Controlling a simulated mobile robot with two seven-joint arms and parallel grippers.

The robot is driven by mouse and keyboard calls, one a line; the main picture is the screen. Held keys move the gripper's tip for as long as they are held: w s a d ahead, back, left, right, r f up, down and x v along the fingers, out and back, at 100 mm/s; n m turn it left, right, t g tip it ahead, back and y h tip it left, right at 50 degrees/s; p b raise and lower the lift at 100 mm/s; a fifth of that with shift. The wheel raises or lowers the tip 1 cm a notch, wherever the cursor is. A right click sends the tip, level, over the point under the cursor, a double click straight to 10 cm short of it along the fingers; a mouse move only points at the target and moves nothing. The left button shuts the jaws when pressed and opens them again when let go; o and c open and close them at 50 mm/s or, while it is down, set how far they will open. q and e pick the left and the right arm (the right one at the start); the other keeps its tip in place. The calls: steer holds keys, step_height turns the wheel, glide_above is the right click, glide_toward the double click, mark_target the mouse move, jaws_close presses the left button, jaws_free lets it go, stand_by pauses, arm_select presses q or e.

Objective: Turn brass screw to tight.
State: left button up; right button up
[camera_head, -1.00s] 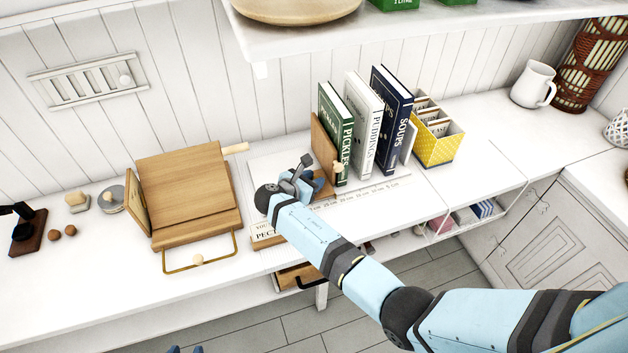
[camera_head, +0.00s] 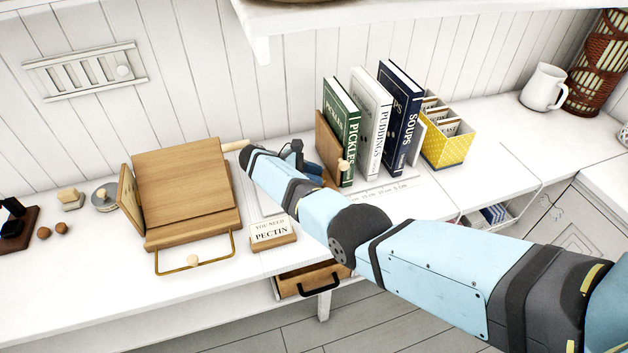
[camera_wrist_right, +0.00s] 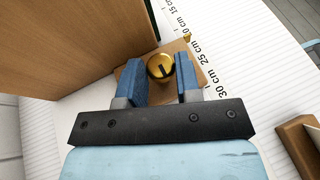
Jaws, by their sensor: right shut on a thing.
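The brass screw (camera_wrist_right: 160,68) shows in the right wrist view as a round gold head with a dark mark. It sits on the small wooden base (camera_wrist_right: 200,58) of an upright wooden bookend panel (camera_wrist_right: 85,45). My right gripper (camera_wrist_right: 160,76) has one blue finger on each side of the screw and is shut on it. In the head view, the right gripper (camera_head: 308,166) is low beside the bookend (camera_head: 327,145), and the screw is hidden there. My left gripper is not in view.
Books (camera_head: 372,125) and a yellow card box (camera_head: 447,143) stand right of the bookend. A ruler strip (camera_head: 390,190) runs along the counter. A wooden book stand (camera_head: 185,185) is to the left, and a PECTIN card (camera_head: 271,231) in front. A shelf (camera_head: 330,20) overhangs.

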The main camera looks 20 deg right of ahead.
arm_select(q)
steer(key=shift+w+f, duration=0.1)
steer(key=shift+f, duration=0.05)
arm_select(e)
steer(key=shift+f+m+g, duration=0.1)
steer(key=shift+m+g, duration=0.3)
steer(key=shift+g, duration=0.2)
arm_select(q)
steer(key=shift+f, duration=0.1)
arm_select(e)
steer(key=o, duration=0.9)
steer(key=shift+d, duration=0.1)
arm_select(q)
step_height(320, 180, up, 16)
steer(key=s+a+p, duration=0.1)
steer(key=p, duration=1.7)
arm_select(e)
steer(key=shift+y, duration=0.3)
step_height(320, 180, up, 20)
steer(key=shift+r, duration=0.1)
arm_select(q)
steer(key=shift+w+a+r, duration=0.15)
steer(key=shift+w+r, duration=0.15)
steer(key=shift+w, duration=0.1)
